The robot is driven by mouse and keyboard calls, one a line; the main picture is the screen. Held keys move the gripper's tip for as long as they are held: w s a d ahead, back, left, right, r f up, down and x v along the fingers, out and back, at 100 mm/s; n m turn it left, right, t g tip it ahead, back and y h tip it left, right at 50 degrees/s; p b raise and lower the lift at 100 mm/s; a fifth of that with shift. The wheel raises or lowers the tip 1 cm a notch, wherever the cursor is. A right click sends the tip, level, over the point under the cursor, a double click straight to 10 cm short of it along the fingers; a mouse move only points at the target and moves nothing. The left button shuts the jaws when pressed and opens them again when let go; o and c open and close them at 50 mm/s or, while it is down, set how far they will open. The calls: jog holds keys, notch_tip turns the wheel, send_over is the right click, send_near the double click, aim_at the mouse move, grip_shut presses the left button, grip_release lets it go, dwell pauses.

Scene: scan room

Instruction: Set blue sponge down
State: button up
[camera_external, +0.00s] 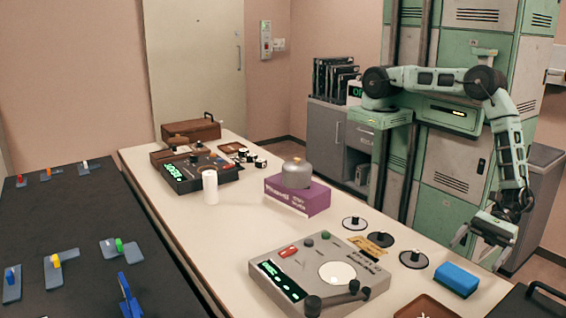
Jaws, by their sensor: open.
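The blue sponge (457,279) lies flat on the white table near its right edge, in the lower right of the external view. My gripper (474,249) hangs from the arm at the right, above and behind the sponge, with its fingers pointing down. It is open and empty, and apart from the sponge in the picture. The exact gap between fingertips and sponge cannot be told from this one view.
Black-and-white discs (413,259) lie left of the sponge. A grey device (285,304) with knobs stands further left. A brown tray (424,309) is in front, and a black case (530,302) is at the right corner. A purple box (297,199) bears a grey pot.

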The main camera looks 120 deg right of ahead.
jog(key=shift+s+r, duration=0.1)
jog(key=shift+s, duration=0.2)
jog(key=w+d+r+m+g+h, duration=0.2)
jog(key=d+r+m+g, duration=0.4)
jog(key=d, duration=0.4)
jog(key=w+d+r+m+g+h, duration=0.2)
jog(key=w+d+r+m+g, duration=0.15)
jog(key=d+r+m, duration=0.45)
jog(key=s+d+r+m+g+y, duration=0.1)
jog(key=s+d+r+m, duration=0.2)
jog(key=d, duration=0.3)
jog(key=s+d+r+m+g+y, duration=0.1)
jog(key=s+d+r+m+y, duration=0.1)
jog(key=s+d+r+m, duration=0.2)
jog(key=s+d+r+m+g+y, duration=0.1)
jog(key=s+d+r+m+g, duration=0.1)
jog(key=s+d+r+m, duration=0.2)
jog(key=d+m, duration=0.3)
jog(key=d, duration=0.2)
jog(key=shift+s+d+y, duration=0.3)
jog(key=shift+s+d, duration=0.05)
jog(key=shift+s, duration=0.05)
